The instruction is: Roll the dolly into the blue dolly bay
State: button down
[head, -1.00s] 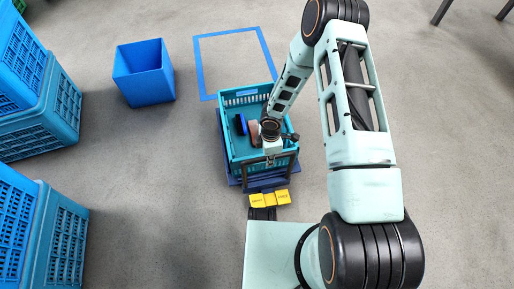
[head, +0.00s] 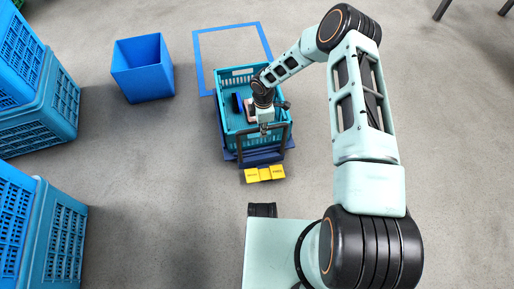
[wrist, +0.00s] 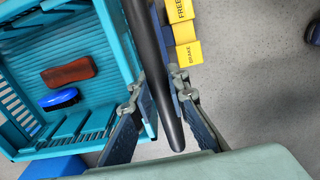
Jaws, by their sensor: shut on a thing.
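The dolly (head: 262,158) is a low dark blue base with a black push handle (wrist: 150,50) and a teal crate (head: 238,73) on it. My gripper (head: 265,128) is shut on the handle bar; in the wrist view its fingers (wrist: 160,92) sit on either side of the bar. The blue dolly bay (head: 197,60) is a blue outline on the floor at the dolly's far end. The crate overlaps the outline's near part in the picture; its near edge is largely hidden. Yellow pedals (head: 265,174), marked FREE and BRAKE, are at the dolly's near end.
A reddish-brown brush (wrist: 68,72) and a blue brush (wrist: 59,99) lie in the crate. A blue bin (head: 143,70) stands left of the bay. Stacked blue crates (head: 45,115) line the left side. Floor right of the bay is clear.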

jog(key=shift+w+f+b, duration=0.15)
jog(key=shift+w+b, duration=0.1)
jog(key=shift+b, duration=0.05)
jog(key=w+a+b, duration=0.3)
jog(key=w+b, duration=0.3)
jog(key=w, duration=0.7)
jog(key=shift+a+b, duration=0.3)
jog(key=shift+a, duration=0.1)
